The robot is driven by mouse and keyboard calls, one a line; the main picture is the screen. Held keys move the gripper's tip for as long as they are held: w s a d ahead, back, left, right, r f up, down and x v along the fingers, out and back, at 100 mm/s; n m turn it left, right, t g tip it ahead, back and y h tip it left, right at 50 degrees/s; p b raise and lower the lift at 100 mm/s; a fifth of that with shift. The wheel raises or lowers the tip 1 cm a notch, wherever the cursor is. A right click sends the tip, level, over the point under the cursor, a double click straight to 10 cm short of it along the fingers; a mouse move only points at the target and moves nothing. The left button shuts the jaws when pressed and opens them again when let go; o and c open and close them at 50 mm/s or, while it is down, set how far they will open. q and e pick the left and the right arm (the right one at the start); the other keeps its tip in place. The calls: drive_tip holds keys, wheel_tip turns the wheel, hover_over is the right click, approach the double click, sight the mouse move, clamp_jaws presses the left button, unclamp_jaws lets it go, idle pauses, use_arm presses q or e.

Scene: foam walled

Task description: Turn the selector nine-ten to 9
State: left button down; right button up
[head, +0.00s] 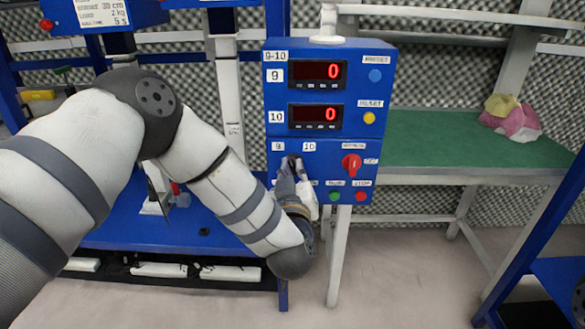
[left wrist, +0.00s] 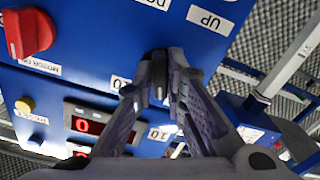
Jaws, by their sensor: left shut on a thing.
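The blue control box (head: 350,97) stands in the middle of the head view. Its lower panel has a 9 label (head: 278,146) and a 10 label (head: 309,146), with the selector nine-ten between and just below them. My left gripper (head: 293,166) reaches up to that selector from below and mostly hides it. In the left wrist view the selector's black knob (left wrist: 158,72) sits between the fingertips of my left gripper (left wrist: 157,88), which is shut on it. I cannot tell which number the knob points to. My right gripper is in neither view.
The box also has two red displays reading 0, a blue button (head: 375,75), a yellow button (head: 369,118), a red rotary knob (head: 351,163), and green and red buttons below. A green table (head: 440,150) with crumpled cloths (head: 512,118) stands to the right.

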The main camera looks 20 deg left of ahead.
use_arm(q)
drive_tip(key=shift+n, duration=1)
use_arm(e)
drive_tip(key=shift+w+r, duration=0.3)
use_arm(q)
drive_tip(key=c, duration=1.6)
unclamp_jaws()
drive_tip(key=shift+c, duration=0.2)
drive_tip(key=v, duration=1.2)
